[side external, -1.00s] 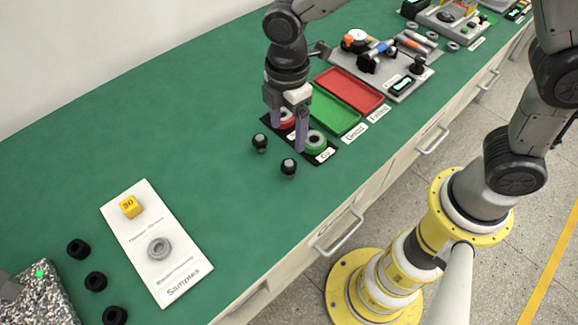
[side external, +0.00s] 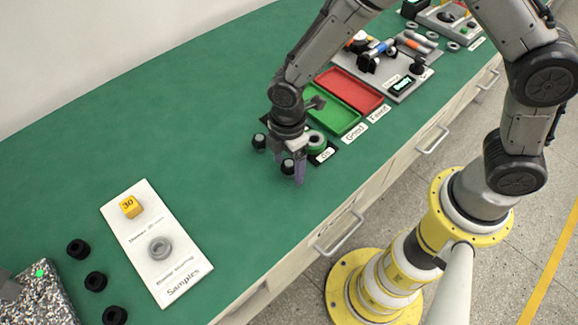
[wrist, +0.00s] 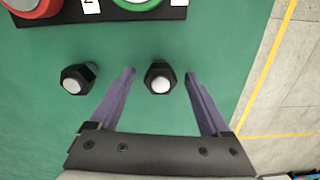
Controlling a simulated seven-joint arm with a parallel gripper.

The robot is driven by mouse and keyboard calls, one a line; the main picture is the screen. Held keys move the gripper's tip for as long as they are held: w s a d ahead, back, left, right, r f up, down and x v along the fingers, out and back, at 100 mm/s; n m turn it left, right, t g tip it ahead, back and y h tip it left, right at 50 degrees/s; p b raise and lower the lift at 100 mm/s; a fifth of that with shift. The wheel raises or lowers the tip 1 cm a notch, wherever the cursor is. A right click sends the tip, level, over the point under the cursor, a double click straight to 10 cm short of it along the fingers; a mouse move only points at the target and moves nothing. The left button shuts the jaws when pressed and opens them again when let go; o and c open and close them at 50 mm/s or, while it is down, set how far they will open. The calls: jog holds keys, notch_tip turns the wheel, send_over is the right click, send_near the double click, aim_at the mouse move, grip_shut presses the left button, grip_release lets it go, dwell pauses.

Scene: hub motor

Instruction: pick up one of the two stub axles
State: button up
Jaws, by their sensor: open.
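Two stub axles, dark hex nuts with a light metal pin, stand upright on the green bench. In the wrist view the right one (wrist: 160,78) is between the fingertips of my open gripper (wrist: 159,72), with a gap to each finger. The left one (wrist: 77,79) stands outside the left finger. In the side view the axle nearer the bench's front edge (side external: 288,166) is beside my gripper (side external: 288,178), and the other axle (side external: 259,141) is just left of it. My gripper holds nothing.
A black plate with a red button (wrist: 35,5) and a green button (side external: 316,140) lies just behind the axles. A green tray (side external: 331,116) and a red tray (side external: 352,90) stand beyond it. The white Samples board (side external: 150,215) is at the left, with clear bench between.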

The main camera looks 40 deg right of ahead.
jog(key=shift+r, duration=0.1)
grip_shut()
dwell(0.3)
jog(key=shift+r, duration=0.1)
